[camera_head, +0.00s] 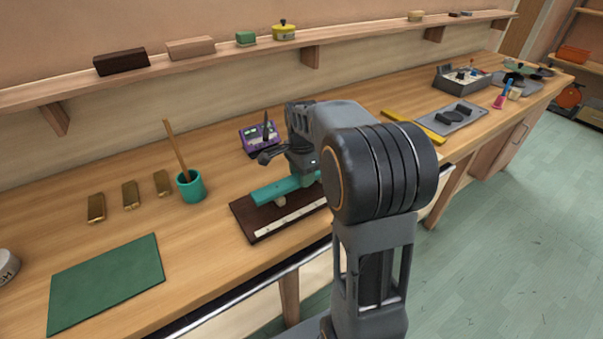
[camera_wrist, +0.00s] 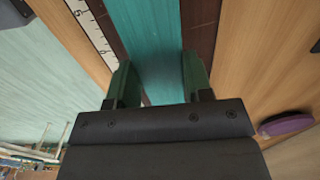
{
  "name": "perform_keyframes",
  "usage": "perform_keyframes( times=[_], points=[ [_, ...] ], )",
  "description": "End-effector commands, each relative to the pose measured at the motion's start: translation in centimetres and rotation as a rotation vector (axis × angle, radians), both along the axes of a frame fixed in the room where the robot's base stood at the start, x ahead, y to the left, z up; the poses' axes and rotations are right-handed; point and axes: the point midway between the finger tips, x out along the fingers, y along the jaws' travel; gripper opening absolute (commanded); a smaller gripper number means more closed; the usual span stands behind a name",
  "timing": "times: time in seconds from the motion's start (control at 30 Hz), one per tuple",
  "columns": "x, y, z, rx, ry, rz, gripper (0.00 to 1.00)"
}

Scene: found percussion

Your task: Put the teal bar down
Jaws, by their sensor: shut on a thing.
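The teal bar (camera_head: 276,190) is long and flat, and its left part shows in the head view over a dark brown board (camera_head: 244,216). In the wrist view the teal bar (camera_wrist: 150,35) runs between the two fingers of my gripper (camera_wrist: 154,75), which is shut on it. I cannot tell whether the bar touches the board.
A white ruled strip (camera_head: 290,217) lies along the board's front. A teal cup with a stick (camera_head: 190,187) and several brass blocks (camera_head: 131,194) stand to the left. A purple device (camera_head: 259,137) is behind. A green mat (camera_head: 107,281) lies bare at front left.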

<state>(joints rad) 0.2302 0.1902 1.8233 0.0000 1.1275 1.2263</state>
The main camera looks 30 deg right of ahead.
Motion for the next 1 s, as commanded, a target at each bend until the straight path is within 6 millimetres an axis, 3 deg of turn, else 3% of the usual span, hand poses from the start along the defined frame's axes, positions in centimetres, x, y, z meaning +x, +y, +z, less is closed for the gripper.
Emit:
perform_keyframes(
  times=[0.27, 0.3, 0.57, 0.83, 1.0],
  points=[
    [0.0, 0.0, -0.6, 0.000, 0.000, 0.000, 0.18],
    [0.0, 0.0, -0.6, 0.000, 0.001, 0.000, 0.47],
    [0.0, 0.0, -0.6, 0.000, 0.001, 0.000, 0.72],
    [0.0, 0.0, -0.4, 0.000, 0.000, 0.000, 0.72],
    [0.0, 0.0, 1.5, -0.001, -0.002, 0.000, 0.72]
  ],
)
